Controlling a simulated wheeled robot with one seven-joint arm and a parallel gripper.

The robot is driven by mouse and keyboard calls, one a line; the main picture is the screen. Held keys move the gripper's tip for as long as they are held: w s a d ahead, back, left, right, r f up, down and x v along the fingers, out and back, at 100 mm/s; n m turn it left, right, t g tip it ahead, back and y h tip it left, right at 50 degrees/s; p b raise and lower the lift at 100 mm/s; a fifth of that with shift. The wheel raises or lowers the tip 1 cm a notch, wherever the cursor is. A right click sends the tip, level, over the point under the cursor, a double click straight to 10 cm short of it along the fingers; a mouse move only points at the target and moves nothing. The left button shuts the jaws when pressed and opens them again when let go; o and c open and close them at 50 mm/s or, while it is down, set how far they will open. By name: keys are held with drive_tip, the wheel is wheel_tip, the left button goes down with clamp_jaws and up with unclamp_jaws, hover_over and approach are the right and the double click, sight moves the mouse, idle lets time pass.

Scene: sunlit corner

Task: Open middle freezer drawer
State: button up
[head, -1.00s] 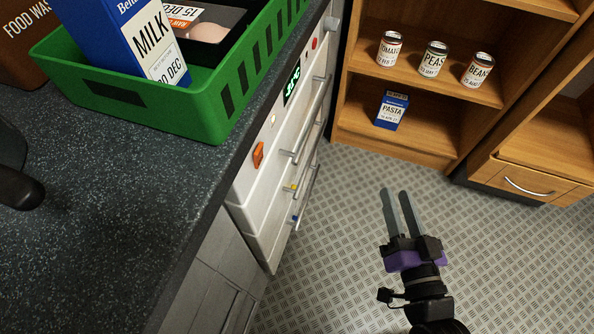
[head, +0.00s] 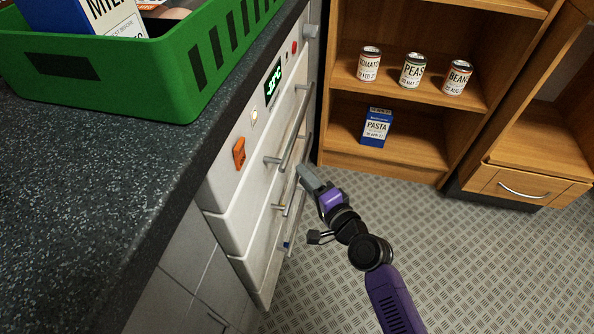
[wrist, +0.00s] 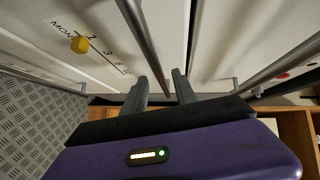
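The white freezer (head: 232,195) stands under the counter, its stacked drawer fronts looking shut. The middle drawer's bar handle (head: 289,203) is beside a yellow marker; it also shows in the wrist view (wrist: 140,35), with the yellow marker (wrist: 80,44) on a printed scale to its left. My gripper (head: 309,178) is at the freezer's front by this handle. In the wrist view my gripper (wrist: 162,88) is open, and the bar runs down between its two fingers; contact cannot be told. Another bar handle (wrist: 285,65) passes to the right of the fingers.
A green crate (head: 175,85) with a milk carton (head: 118,22) stands on the dark counter (head: 80,180). An orange switch (head: 239,153) is on the freezer panel. Wooden shelves (head: 400,165) with cans and a pasta box (head: 376,128) stand behind. The patterned floor (head: 440,250) is clear.

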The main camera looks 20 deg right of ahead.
drive_tip(key=shift+w+a+f, duration=0.1)
drive_tip(key=shift+w+f, duration=0.05)
drive_tip(key=shift+w, duration=0.8)
drive_tip(key=shift+w+a+f, duration=0.1)
drive_tip(key=shift+w, duration=0.85)
clamp_jaws()
